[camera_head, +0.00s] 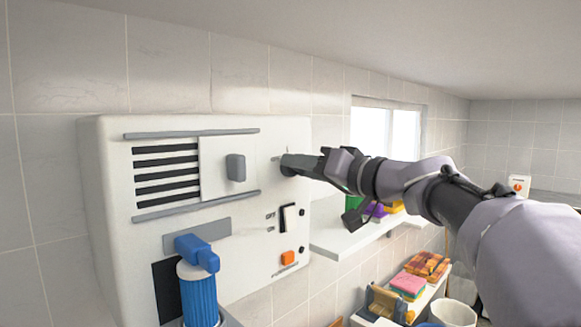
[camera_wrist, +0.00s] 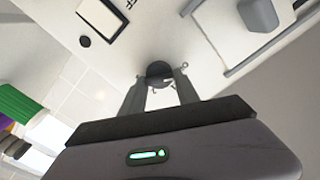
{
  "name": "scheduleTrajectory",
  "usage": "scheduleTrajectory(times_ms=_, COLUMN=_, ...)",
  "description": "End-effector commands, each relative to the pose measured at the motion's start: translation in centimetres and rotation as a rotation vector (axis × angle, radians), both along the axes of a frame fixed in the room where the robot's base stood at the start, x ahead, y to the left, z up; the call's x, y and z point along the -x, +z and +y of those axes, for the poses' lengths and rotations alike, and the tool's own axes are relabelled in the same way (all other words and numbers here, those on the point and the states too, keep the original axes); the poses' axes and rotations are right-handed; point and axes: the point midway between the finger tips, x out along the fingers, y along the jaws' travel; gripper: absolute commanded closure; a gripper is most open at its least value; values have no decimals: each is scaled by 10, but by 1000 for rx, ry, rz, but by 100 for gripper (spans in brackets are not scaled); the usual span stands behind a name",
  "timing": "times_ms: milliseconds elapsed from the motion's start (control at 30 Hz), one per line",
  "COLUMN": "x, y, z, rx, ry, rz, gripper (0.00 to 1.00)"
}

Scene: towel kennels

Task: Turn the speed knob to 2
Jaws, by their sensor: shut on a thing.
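The speed knob (camera_wrist: 158,71) is a small dark round knob on the front of a white wall-mounted machine (camera_head: 120,215). In the wrist view my gripper (camera_wrist: 160,82) has its two grey fingers closed around the knob, one on each side. Small dark marks sit around the knob, but I cannot read them or tell which one it points to. In the head view my gripper (camera_head: 288,165) reaches the upper right of the machine's face and hides the knob.
Left of my gripper is a sliding panel with a grey handle (camera_head: 236,168). Below are a rocker switch (camera_head: 289,217), an orange button (camera_head: 288,257) and a blue cylinder (camera_head: 199,295). A white shelf (camera_head: 345,241) with colourful items stands right, under my arm.

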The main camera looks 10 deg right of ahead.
Motion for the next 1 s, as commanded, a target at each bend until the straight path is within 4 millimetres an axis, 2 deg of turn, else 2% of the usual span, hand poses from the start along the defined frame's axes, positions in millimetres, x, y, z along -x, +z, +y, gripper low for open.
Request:
scheduleTrajectory(times_ms=433, x=0, y=-1, z=-1, rx=-102, ry=-1, rz=67, gripper=100)
scheduleTrajectory(times_ms=1000, x=-1, y=-3, z=-2, rx=-537, ry=-1, rz=359, gripper=100)
